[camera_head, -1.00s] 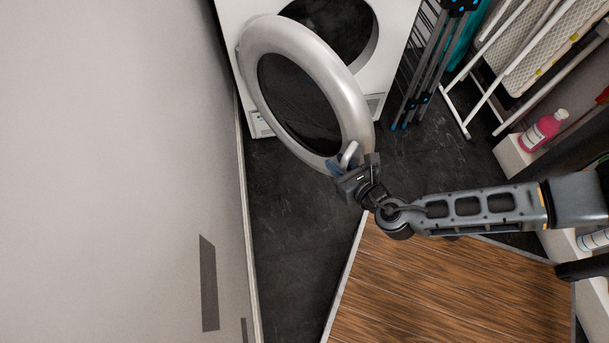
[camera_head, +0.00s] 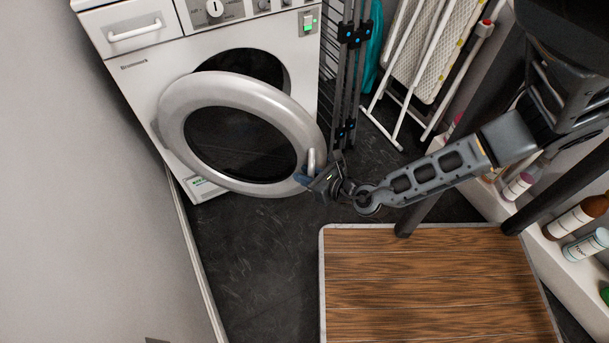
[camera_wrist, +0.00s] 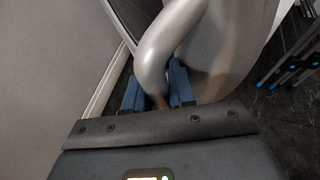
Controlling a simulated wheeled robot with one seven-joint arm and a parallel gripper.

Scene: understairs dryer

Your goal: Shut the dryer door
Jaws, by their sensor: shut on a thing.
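The white dryer (camera_head: 140,70) stands at the back in the head view, with its dark round opening (camera_head: 245,62) partly showing behind the door. The round dryer door (camera_head: 180,95) has a silver ring and dark glass and stands ajar, hinged on the left. Its handle (camera_head: 311,160) is a curved silver bar at the ring's right edge. My gripper (camera_head: 308,177) is at this handle. In the wrist view the blue fingers of my gripper (camera_wrist: 157,92) are on both sides of the silver handle (camera_wrist: 155,55), shut on it.
A wall (camera_head: 70,190) runs close along the left. A folded dark rack (camera_head: 345,80) and a white ironing board (camera_head: 425,50) stand right of the dryer. A shelf with several bottles (camera_head: 575,220) lines the right. A wooden-topped surface (camera_head: 430,280) fills the lower middle.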

